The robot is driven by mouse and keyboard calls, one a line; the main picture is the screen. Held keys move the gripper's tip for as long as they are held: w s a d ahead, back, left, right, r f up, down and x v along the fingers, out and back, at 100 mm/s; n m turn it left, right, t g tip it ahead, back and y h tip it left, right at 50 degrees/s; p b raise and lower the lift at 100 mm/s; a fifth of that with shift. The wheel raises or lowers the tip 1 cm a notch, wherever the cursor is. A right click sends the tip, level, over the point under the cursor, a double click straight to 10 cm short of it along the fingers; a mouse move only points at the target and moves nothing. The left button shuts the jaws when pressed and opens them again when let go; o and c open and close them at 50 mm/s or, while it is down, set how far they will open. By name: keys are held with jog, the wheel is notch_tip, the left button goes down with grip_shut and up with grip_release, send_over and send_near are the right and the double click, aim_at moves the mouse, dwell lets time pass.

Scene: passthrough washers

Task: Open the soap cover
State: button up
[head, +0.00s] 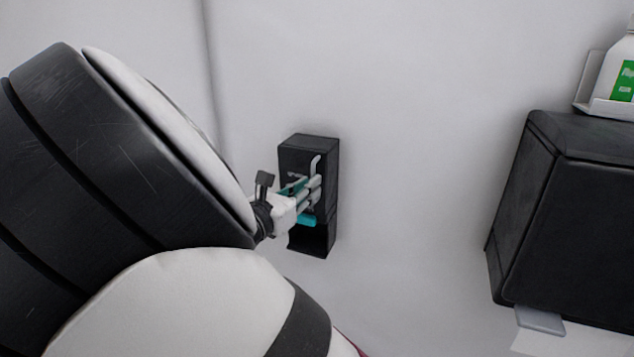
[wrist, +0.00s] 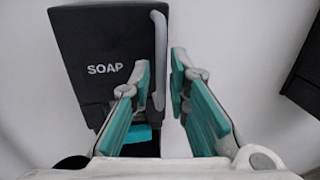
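The soap dispenser is a black wall box with a front cover (wrist: 95,45) marked SOAP. It also shows in the head view (head: 298,152), with my arm partly in front of it. A pale grey handle (wrist: 160,50) runs upright along the cover's right edge; its upper part shows in the head view (head: 317,162). My gripper (wrist: 162,78) is open, its teal-padded fingers on either side of the handle, left finger before the cover and right finger beyond the edge. Whether either finger touches the handle I cannot tell.
A teal part (head: 307,221) sits under the cover above the dispenser's dark lower opening. A larger black box (head: 570,235) is on the wall at right, with a white bottle (head: 615,75) in a holder above it. Bare wall (head: 420,150) lies between the boxes.

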jog(key=shift+b+x, duration=0.55)
jog(key=shift+x, duration=0.8)
grip_shut()
jog(key=shift+s, duration=0.1)
